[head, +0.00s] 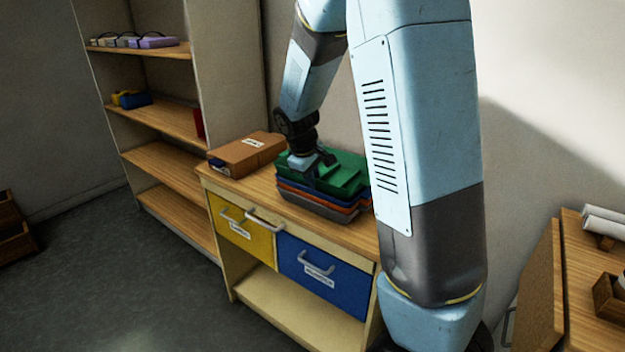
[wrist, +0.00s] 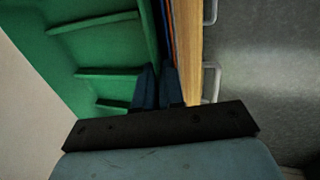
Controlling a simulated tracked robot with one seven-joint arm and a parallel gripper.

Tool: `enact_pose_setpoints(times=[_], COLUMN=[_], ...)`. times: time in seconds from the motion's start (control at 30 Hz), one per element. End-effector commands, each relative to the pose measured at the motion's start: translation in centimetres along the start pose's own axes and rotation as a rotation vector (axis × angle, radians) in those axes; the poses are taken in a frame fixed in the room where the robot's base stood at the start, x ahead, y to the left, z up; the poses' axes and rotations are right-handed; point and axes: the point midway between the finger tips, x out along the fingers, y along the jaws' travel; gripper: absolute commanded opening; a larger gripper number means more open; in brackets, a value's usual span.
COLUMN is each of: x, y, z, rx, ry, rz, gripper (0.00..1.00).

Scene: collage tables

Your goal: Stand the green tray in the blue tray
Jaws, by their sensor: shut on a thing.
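The green tray (head: 347,163) is on top of a stack of trays on the low cabinet, with dividers inside. It also fills the left of the wrist view (wrist: 105,40). The blue tray (head: 292,188) is directly under it, mostly covered; only its edge shows. My gripper (head: 316,180) is at the front left side of the green tray. In the wrist view my gripper (wrist: 157,85) has its fingers close together at the green tray's side wall, shut on that wall. The fingertips' exact grip is partly hidden.
An orange tray (head: 318,201) and a grey tray (head: 312,208) lie lower in the stack. A brown box (head: 245,155) is left of it on the cabinet (head: 222,183). My arm hides the cabinet's right end. Yellow and blue drawers are below; shelves stand at left.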

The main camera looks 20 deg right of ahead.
Motion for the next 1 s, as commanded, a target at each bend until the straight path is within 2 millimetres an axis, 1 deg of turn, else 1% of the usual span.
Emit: enact_pose_setpoints(times=[0.17,0.2,0.43,0.83,0.93,1.0], x=[0.3,0.3,0.4,0.4,-0.1,-0.9], y=[-0.1,-0.1,-0.2,-0.2,-0.1,-0.1], z=[0.0,0.0,0.1,0.2,0.2,0.1], rx=[0.0,0.0,-0.001,0.0,0.0,0.001], ry=[-0.001,-0.001,-0.003,-0.006,-0.005,-0.002], rz=[-0.001,-0.001,-0.002,-0.003,-0.003,-0.002], gripper=[0.0,0.11,0.33,0.34,0.34,0.34])
